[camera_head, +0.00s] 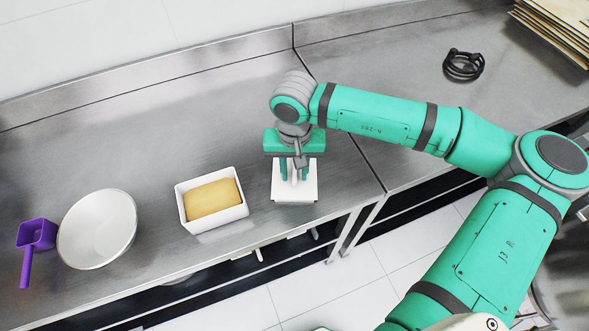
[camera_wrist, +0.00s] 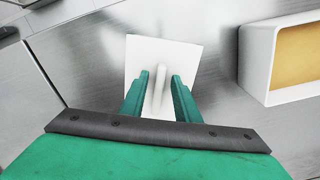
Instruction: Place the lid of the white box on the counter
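The white box (camera_head: 226,222) stands uncovered on the counter, with a yellow block (camera_head: 212,197) inside. Its near side also shows at the right of the wrist view (camera_wrist: 258,60). The white square lid (camera_head: 295,194) is to the right of the box, near the counter's front edge, and appears to lie flat on the steel. Its upright handle (camera_wrist: 161,88) stands between my fingers. My gripper (camera_head: 294,178) points down over the lid (camera_wrist: 180,55), its fingers (camera_wrist: 166,75) parted on either side of the handle with small gaps visible.
A white bowl (camera_head: 97,229) and a purple scoop (camera_head: 37,236) stand left of the box. A black coiled item (camera_head: 463,65) and stacked boards (camera_head: 555,30) are at the back right. The counter (camera_head: 140,130) behind the box is clear.

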